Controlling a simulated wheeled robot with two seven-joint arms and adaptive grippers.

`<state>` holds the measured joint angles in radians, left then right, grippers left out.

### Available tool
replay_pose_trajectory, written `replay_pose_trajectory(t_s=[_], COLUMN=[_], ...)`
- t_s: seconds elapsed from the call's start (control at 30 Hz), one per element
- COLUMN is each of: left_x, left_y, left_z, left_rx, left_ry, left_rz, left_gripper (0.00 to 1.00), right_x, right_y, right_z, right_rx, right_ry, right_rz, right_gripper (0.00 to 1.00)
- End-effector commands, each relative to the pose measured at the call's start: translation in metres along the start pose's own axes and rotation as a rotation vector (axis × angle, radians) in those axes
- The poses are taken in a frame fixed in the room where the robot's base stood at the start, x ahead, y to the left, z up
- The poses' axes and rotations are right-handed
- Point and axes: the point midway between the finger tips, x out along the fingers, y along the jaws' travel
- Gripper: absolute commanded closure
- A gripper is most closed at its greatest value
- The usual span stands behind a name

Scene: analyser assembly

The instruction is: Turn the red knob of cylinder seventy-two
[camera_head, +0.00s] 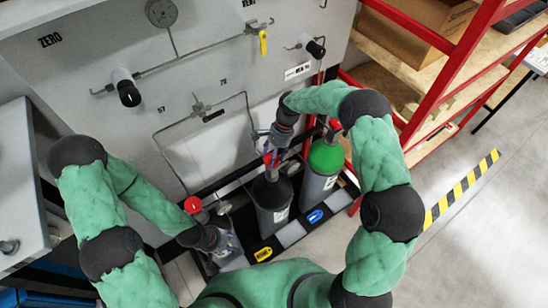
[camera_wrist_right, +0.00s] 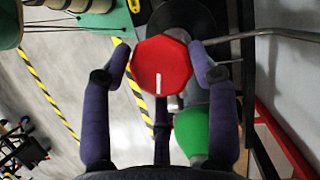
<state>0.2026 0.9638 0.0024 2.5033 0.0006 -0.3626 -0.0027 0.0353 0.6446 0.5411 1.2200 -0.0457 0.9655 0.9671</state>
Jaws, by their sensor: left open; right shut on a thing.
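A red knob (camera_wrist_right: 162,65) with a white mark sits between the two fingers of my right gripper (camera_wrist_right: 162,72) in the wrist view, with a finger against each side. In the head view this right gripper (camera_head: 272,150) is at the top of the dark middle cylinder (camera_head: 273,212), and little of the red knob (camera_head: 269,159) shows. A green-topped cylinder (camera_head: 325,160) stands to its right, with its own red knob (camera_head: 335,125). My left gripper (camera_head: 225,240) is low at the left, near another red knob (camera_head: 193,204); its fingertips are hard to make out.
The cylinders stand in a dark rack against a grey wall panel (camera_head: 100,60) with pipes, a gauge (camera_head: 161,12) and black knobs. A yellow tag (camera_head: 264,254) and a blue tag (camera_head: 316,216) are on the rack's front.

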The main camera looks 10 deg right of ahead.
Motion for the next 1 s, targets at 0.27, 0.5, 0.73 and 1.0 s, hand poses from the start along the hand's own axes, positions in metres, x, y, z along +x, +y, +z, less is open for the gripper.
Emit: replay_pose_trajectory(t_s=[0.27,0.5,0.73,1.0], left_x=[0.007,0.011,0.015,0.018], left_y=[-0.002,-0.004,-0.005,-0.006], left_z=[0.0,0.0,-0.001,-0.001], left_rx=[0.0,0.0,0.0,0.0], left_ry=[0.0,0.0,0.0,0.0], left_rz=[0.0,0.0,0.0,0.0], left_gripper=[0.51,0.51,0.51,0.51], right_x=[-0.004,-0.004,-0.003,-0.003], right_y=[-0.008,-0.008,-0.008,-0.008], right_z=[0.003,0.004,0.005,0.006], right_rx=[-0.246,-0.457,-0.659,-0.896], right_ry=[0.004,0.004,0.003,0.0], right_rz=[0.087,0.175,0.262,0.362], right_gripper=[0.74,0.74,0.74,0.74])
